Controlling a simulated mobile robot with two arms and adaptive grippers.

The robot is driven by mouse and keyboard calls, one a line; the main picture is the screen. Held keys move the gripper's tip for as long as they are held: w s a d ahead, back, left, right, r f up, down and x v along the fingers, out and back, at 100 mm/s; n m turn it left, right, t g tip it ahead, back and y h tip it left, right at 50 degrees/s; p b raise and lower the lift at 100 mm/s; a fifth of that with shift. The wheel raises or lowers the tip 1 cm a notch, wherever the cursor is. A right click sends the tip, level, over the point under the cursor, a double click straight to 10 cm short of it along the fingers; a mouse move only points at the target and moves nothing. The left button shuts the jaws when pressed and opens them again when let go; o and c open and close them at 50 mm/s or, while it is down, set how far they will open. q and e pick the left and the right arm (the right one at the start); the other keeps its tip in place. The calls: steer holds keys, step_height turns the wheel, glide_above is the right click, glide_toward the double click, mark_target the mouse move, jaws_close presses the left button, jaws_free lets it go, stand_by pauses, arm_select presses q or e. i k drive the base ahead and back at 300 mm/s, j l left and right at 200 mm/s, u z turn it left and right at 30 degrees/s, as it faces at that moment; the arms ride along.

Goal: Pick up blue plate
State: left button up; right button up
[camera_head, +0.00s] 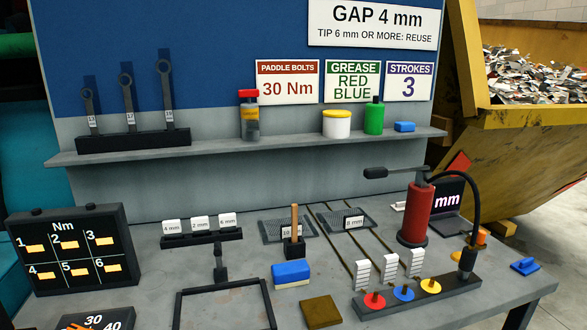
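No dinner-type plate shows, and I cannot tell which blue thing is the blue plate. A small flat blue piece with a raised knob (525,267) lies alone near the right end of the grey workbench (455,312). A blue-topped block (290,270) rests at the bench's middle. Neither of my grippers is in view.
A red grease pump (415,215) with a black hose stands at the bench's right, before a dark screen. Numbered tags (200,222) and a black frame (222,290) are mid-bench. A dark numbered panel (74,250) stands left. A yellow skip of scrap (520,130) is behind.

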mark_target(526, 267)
steer(key=z, duration=1.9)
steer(key=i+l+z, duration=0.25)
steer(key=i, duration=0.25)
steer(key=i+z, duration=0.3)
steer(key=i, duration=2.05)
steer(key=i+u, duration=0.15)
steer(key=i, duration=0.35)
steer(key=i+l+u, duration=0.2)
steer(key=i, duration=0.3)
steer(key=i+l+u, duration=0.15)
steer(key=i, duration=0.35)
